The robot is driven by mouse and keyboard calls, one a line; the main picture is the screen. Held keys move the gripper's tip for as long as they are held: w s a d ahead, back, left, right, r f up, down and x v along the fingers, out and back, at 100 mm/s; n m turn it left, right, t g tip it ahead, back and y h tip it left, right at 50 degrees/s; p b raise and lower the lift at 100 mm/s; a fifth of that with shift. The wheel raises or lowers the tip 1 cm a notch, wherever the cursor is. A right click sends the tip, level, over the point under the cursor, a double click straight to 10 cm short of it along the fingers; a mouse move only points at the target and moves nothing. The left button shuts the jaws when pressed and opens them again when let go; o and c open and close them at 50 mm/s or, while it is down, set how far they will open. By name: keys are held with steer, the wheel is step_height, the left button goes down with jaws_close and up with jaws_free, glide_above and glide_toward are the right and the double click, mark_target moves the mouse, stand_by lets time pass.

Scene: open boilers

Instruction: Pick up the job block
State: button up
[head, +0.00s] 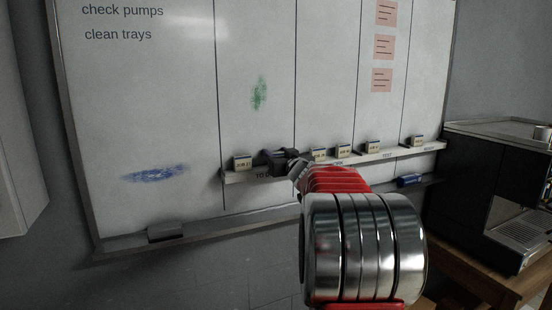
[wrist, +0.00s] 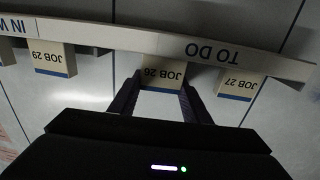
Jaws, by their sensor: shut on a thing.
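The block marked JOB 26 (wrist: 163,72), pale with a blue edge, is between the two dark fingers of my gripper (wrist: 159,84) in the wrist view, which shows the scene upside down. My gripper is shut on it, at the ledge (wrist: 130,38) marked TO DO. In the head view my gripper (head: 283,160) is at the ledge and hides this block. A block marked JOB 27 (wrist: 240,84) stands to one side and one marked JOB 29 (wrist: 52,58) to the other. JOB 27 also shows left of my gripper in the head view (head: 243,163).
Several more blocks stand along the ledge (head: 398,153) to the right. A whiteboard (head: 180,90) with green and blue smudges rises behind. A dark eraser (head: 166,232) and a blue item (head: 409,181) lie on the lower tray. A coffee machine (head: 480,190) stands at the right.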

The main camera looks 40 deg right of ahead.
steer(key=shift+s+r, duration=0.25)
steer(key=shift+r, duration=0.3)
step_height(320, 180, up, 6)
steer(key=shift+f, duration=0.1)
steer(key=d+v, duration=0.1)
steer(key=v, duration=1.8)
steer(key=shift+s, duration=0.5)
steer(key=shift+a, duration=0.1)
